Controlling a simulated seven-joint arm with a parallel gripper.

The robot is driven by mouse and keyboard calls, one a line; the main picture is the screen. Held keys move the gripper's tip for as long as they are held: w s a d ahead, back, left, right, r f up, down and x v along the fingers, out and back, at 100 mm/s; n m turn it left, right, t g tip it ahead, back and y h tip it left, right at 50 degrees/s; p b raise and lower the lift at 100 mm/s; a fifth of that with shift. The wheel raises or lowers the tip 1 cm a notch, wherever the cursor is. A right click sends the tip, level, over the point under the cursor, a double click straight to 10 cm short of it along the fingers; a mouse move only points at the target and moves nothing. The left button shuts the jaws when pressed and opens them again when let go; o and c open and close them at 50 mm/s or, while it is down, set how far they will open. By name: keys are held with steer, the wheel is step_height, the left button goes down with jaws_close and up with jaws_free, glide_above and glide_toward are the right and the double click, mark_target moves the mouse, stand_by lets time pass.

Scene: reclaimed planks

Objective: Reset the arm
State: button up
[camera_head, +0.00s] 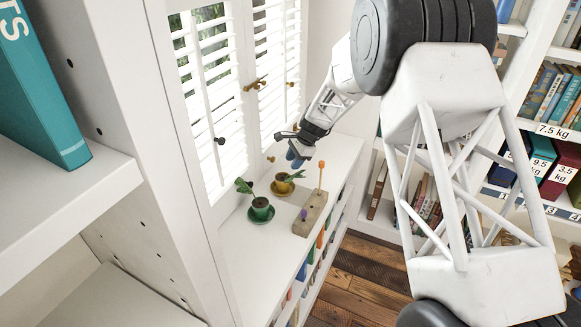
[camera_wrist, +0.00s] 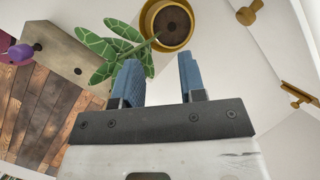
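My arm reaches down from the top of the head view toward a white shelf top by the window. My gripper (camera_head: 297,158) hangs above the shelf top's far part, beyond a yellow potted plant (camera_head: 283,184). In the wrist view the two blue fingers of my gripper (camera_wrist: 160,77) stand apart with nothing between them. The yellow pot (camera_wrist: 187,26) is ahead of them. Its green leaves (camera_wrist: 97,43) partly pass behind the left finger; I cannot tell whether they touch.
A green potted plant (camera_head: 261,210) stands on a saucer nearer the camera. A wooden block (camera_head: 310,216) with an orange peg (camera_head: 321,174) and a purple peg (camera_head: 303,214) lies beside the plants. Window shutters (camera_head: 215,90) with brass knobs border the left. Bookshelves (camera_head: 540,130) stand at right.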

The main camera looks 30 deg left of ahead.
steer(key=shift+d+r, duration=0.15)
steer(key=shift+r, duration=0.15)
stand_by(0.4)
